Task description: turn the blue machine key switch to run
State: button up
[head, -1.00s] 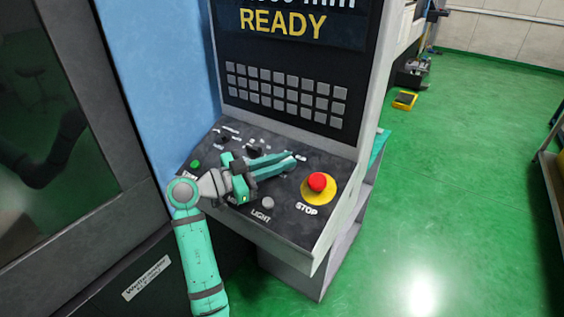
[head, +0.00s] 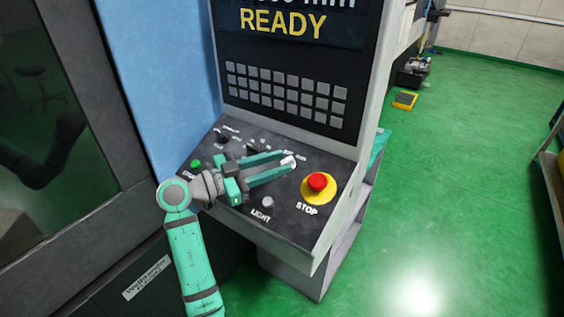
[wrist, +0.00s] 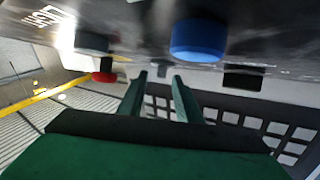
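My gripper (head: 289,160) reaches from the left, low over the dark sloping control panel (head: 300,222). Its two green fingers are apart; in the wrist view they also show as open (wrist: 160,75). A small pale piece (head: 288,161) shows between the fingertips in the head view, and a small grey block (wrist: 162,73) in the wrist view. It may be the key switch; I cannot tell, nor whether the fingers touch it. No run label is readable. Black knobs (head: 222,137) sit behind the gripper. A blue round knob (wrist: 198,40) is close in the wrist view, hidden in the head view.
A red stop button (head: 318,182) on a yellow disc is right of the fingertips. A grey light button (head: 267,201) is in front, a green button (head: 196,164) at left. The keypad wall with a READY screen (head: 284,24) rises behind. Blue machine casing (head: 165,80) stands left.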

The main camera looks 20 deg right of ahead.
jog(key=a, duration=0.3)
jog(key=s+a, duration=0.1)
jog(key=a, duration=0.5)
jog(key=shift+s, duration=0.15)
jog(key=shift+d, duration=0.15)
